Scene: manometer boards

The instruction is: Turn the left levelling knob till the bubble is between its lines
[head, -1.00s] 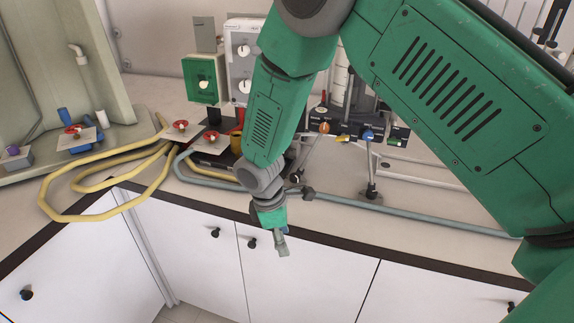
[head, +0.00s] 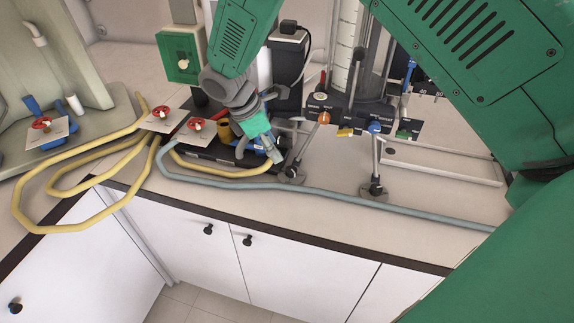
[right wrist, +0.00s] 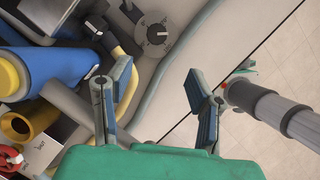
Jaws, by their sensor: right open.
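In the head view, a dark manometer base (head: 356,112) stands at the back of the counter. An orange knob (head: 323,118) is at its left and a blue knob (head: 374,127) further right, each at the top of a slanting rod. I cannot make out a bubble or its lines. My right gripper (head: 272,155) is over the counter, left of and below the orange knob, close to the left rod's round foot (head: 291,175). In the right wrist view its fingers (right wrist: 163,97) are apart with nothing held between them; a round foot (right wrist: 155,35) shows beyond.
Red valve wheels (head: 197,125) and yellow hoses (head: 85,172) lie to the left. A blue cylinder (right wrist: 55,62) is beside the left finger in the wrist view. A grey-blue hose (head: 330,188) runs along the counter's front. White cabinets (head: 215,242) are below.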

